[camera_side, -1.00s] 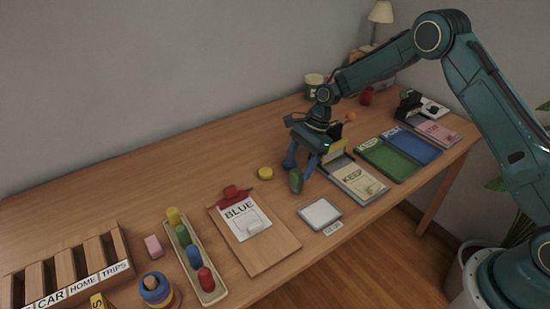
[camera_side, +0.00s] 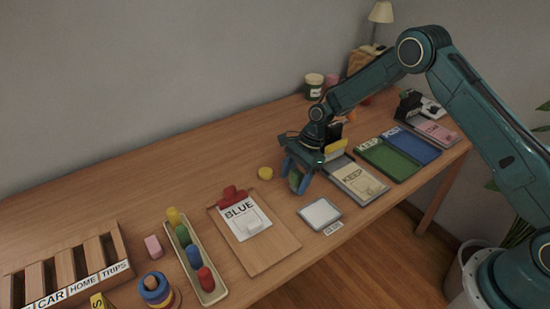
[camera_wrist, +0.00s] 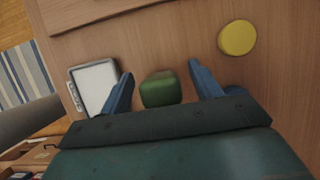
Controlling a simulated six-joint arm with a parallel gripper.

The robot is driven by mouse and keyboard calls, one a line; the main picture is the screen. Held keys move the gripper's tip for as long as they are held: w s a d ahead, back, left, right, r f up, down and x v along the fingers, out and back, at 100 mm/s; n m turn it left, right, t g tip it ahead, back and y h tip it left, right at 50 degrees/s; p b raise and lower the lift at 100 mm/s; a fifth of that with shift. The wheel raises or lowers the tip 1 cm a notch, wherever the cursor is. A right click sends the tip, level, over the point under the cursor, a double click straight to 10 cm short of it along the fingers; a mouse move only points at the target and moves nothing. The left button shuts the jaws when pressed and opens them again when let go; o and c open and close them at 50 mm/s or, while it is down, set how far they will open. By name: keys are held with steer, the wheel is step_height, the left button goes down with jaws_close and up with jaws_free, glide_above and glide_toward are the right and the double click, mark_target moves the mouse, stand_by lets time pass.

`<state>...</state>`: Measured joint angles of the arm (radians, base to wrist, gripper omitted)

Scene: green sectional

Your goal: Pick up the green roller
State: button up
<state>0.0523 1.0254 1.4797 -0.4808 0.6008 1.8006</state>
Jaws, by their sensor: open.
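A dark green roller (camera_wrist: 160,89) shows in the wrist view on the wooden table, between the two blue fingers of my gripper (camera_wrist: 160,85). The fingers are apart, with a gap on each side of the roller. In the side view my gripper (camera_side: 299,178) is low over the table, and the green roller (camera_side: 295,180) shows partly between its fingers, mostly hidden. Another green piece (camera_side: 183,233) stands in a tray of coloured pieces further left.
A white-topped square pad (camera_side: 320,213) lies just in front of my gripper. A yellow disc (camera_side: 265,173) lies to its left. A clipboard marked BLUE (camera_side: 270,255) is further left, and a KEEP tray (camera_side: 360,182) is close on the right.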

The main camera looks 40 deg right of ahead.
steer(key=c, duration=1.1)
steer(key=shift+r, duration=0.2)
step_height(320, 180, up, 20)
steer(key=shift+f, duration=0.15)
stand_by(0.4)
